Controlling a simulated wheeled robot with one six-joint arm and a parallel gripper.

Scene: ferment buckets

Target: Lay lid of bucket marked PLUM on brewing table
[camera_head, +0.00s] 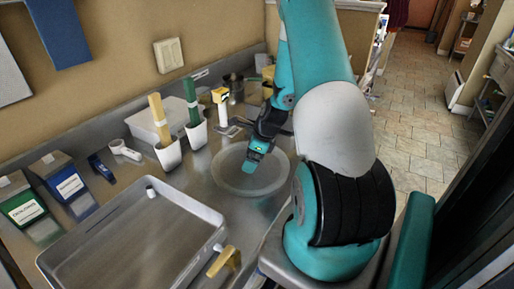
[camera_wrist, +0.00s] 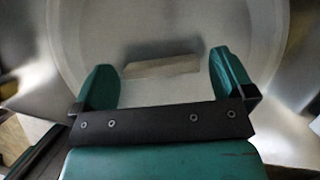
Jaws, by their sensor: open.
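A pale, translucent round lid or vessel (camera_head: 228,180) lies at the middle of the steel counter. It also fills most of the wrist view (camera_wrist: 160,30). A beige bar (camera_wrist: 162,67), which looks like a handle, shows on it. My gripper (camera_head: 258,152) is over this round thing, pointing down. In the wrist view my gripper (camera_wrist: 163,75) is open, with one finger at each side of the bar and gaps between. I cannot read a PLUM mark, and I cannot tell whether a bucket is beneath the lid.
A large steel tray (camera_head: 130,240) with a small white piece stands at the front left. Two labelled boxes, green (camera_head: 24,208) and blue (camera_head: 66,183), stand at far left. White cups (camera_head: 168,155) with tall yellow and green pieces and a white tub (camera_head: 150,125) stand behind.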

